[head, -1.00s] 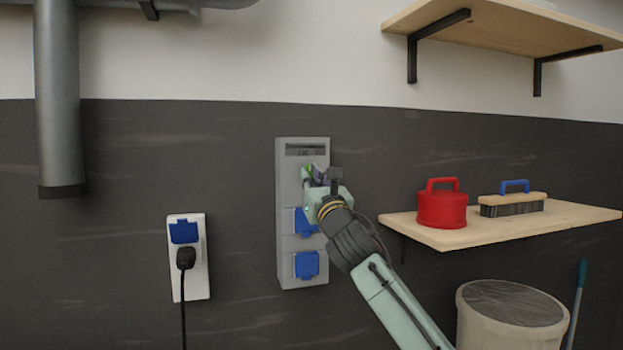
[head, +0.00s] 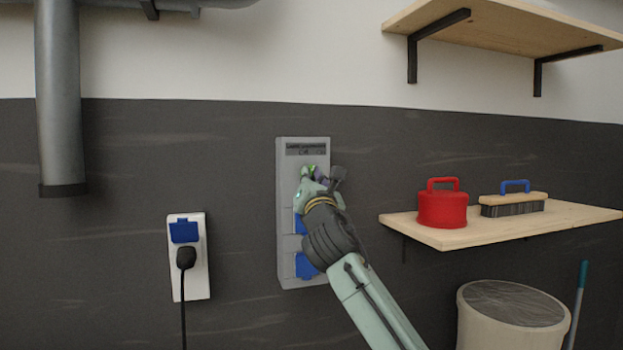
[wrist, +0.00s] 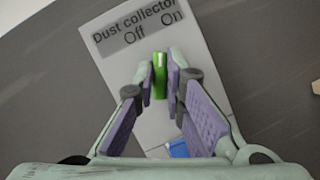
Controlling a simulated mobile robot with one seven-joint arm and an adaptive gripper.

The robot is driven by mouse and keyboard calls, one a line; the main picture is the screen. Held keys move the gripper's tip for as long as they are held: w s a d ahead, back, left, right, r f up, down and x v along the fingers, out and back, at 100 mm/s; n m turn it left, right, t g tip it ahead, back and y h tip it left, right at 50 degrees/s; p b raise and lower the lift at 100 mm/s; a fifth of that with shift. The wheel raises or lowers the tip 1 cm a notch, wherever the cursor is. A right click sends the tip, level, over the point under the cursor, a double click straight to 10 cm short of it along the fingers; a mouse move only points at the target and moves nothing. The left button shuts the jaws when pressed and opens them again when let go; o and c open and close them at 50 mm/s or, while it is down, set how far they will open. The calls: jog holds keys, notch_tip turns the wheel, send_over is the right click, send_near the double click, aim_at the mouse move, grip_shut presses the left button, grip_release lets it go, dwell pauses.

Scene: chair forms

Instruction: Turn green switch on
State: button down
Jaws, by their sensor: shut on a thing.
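The green switch (wrist: 160,80) is a narrow knob with a white mark at its top end. It sits on the grey panel (wrist: 120,72) below the label "Dust collector" and the words "Off" and "On". In the wrist view its marked end points up between the two words. My gripper (wrist: 160,76) is shut on the switch, one purple-padded finger on each side. In the head view the grey panel (head: 286,185) is on the dark wall, and my gripper (head: 315,174) covers most of the switch; only a little green shows.
Blue socket covers (head: 306,266) are lower on the panel, partly behind my arm. A white socket (head: 190,280) with a black plug is to the left. A wooden shelf (head: 440,237) with a red container (head: 442,208) and a brush (head: 512,203) is to the right, above a bin (head: 505,325).

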jog(key=shift+a+r+m+g+h+p, duration=0.1)
jog(key=shift+m+g+h+p, duration=0.7)
jog(key=shift+m, duration=1.65)
jog(key=shift+r+m+g+h+p, duration=0.1)
jog(key=shift+m+g+h+p, duration=0.65)
jog(key=shift+m, duration=1.75)
jog(key=shift+a+m+g+h+p, duration=0.1)
jog(key=shift+m+g+h+p, duration=0.35)
jog(key=shift+m+p, duration=1.35)
jog(key=shift+m+b, duration=0.7)
jog(key=shift+m, duration=0.05)
jog(key=c, duration=1.7)
grip_release()
jog(key=shift+h, duration=0.3)
jog(key=shift+o, duration=0.2)
jog(key=shift+d, duration=0.1)
